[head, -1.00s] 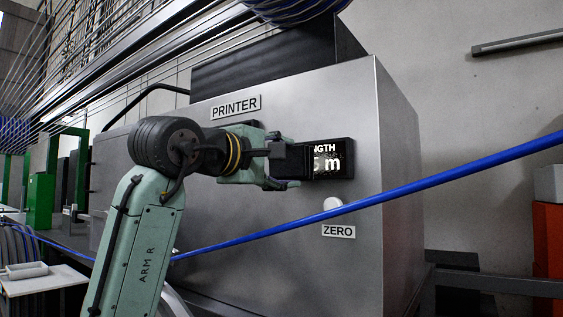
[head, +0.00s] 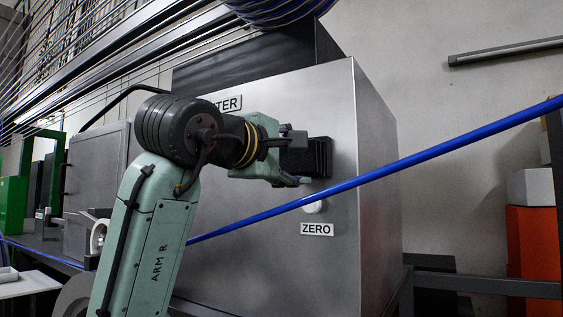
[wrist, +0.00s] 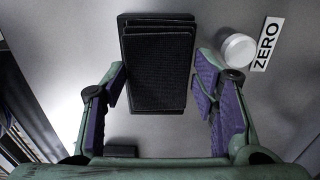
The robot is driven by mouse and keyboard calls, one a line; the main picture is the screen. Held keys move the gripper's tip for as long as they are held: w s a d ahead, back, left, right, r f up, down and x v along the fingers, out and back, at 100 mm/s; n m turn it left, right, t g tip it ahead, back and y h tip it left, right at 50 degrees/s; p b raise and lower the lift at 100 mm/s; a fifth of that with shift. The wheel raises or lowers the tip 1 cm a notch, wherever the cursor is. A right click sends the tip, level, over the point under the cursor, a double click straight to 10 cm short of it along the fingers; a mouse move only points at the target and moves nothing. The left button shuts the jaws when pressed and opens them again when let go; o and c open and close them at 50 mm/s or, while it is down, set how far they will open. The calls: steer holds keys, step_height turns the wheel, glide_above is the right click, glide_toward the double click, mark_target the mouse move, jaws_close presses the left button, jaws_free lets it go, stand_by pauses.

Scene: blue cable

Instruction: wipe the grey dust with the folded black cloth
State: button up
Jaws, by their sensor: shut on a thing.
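The folded black cloth (wrist: 158,70) is a layered dark block between my gripper's purple-padded fingers (wrist: 160,88) in the wrist view. In the head view my gripper (head: 293,158) is at the printer's front, with the cloth (head: 293,158) over the display (head: 325,156). My gripper is shut on the cloth. The display's lettering and the grey dust are hidden from both views now. Whether the cloth presses on the display cannot be told.
A white round knob (head: 315,207) sits just below the display, above the ZERO label (head: 317,229). A taut blue cable (head: 400,165) runs diagonally in front of the printer (head: 335,105), passing close below my gripper. An orange box (head: 532,250) stands at the right.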

mark_target(317, 157)
steer(key=shift+s+d+b, duration=0.25)
steer(key=shift+s+d, duration=0.3)
steer(key=shift+d, duration=0.25)
steer(key=shift+s+d+b, duration=0.2)
steer(key=shift+s+d, duration=0.35)
steer(key=shift+d, duration=0.2)
steer(key=w+a+p, duration=0.3)
steer(key=w+a, duration=0.3)
steer(key=a, duration=0.2)
steer(key=shift+p, duration=0.3)
steer(key=shift+a+f, duration=0.1)
steer(key=shift+a, duration=0.1)
steer(key=shift+b+v, duration=0.55)
steer(key=shift+v, duration=2.35)
steer(key=v, duration=0.3)
steer(key=shift+s, duration=0.1)
